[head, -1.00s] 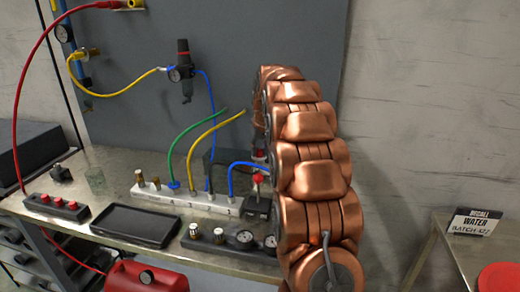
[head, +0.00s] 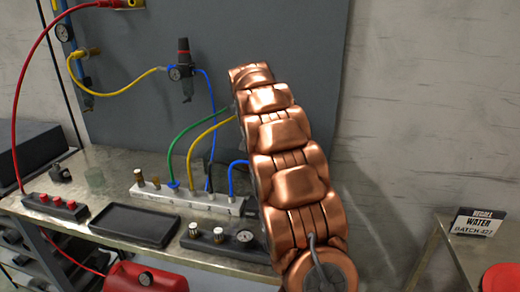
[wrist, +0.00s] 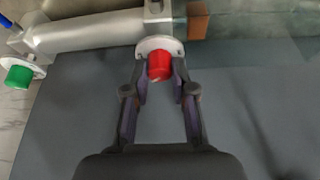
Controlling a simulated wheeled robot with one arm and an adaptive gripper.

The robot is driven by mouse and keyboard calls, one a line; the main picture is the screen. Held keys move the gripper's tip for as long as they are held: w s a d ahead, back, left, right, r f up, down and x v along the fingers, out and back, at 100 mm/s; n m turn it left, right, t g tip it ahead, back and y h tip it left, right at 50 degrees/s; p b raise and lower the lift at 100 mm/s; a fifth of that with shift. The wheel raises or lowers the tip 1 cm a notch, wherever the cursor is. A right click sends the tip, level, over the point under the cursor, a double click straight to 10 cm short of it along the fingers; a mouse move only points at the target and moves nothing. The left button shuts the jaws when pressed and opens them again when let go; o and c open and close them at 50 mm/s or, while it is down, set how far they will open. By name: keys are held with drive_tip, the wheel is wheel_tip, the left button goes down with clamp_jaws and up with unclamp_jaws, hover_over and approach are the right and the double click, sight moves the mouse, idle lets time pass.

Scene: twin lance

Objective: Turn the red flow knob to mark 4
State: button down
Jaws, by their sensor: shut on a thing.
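The red flow knob (wrist: 159,66) shows in the wrist view, at the top centre, in front of a round pale plate (wrist: 160,46) on a grey metal body (wrist: 90,32). My gripper (wrist: 161,74) has one finger on each side of the red knob and is shut on it. No mark numbers are readable on the plate, so the knob's setting cannot be told. In the head view my copper arm covers the gripper and the red knob.
A green knob (wrist: 18,76) sits at the left in the wrist view. In the head view, a manifold (head: 190,198) with green, yellow and blue hoses stands on the bench beside my arm. A black tray (head: 133,224) and a red-button box (head: 55,206) lie left. A regulator (head: 185,70) hangs behind.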

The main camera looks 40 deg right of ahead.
idle(0.4)
drive_tip(key=c, duration=1)
unclamp_jaws()
drive_tip(key=shift+o, duration=0.2)
drive_tip(key=v, duration=1.2)
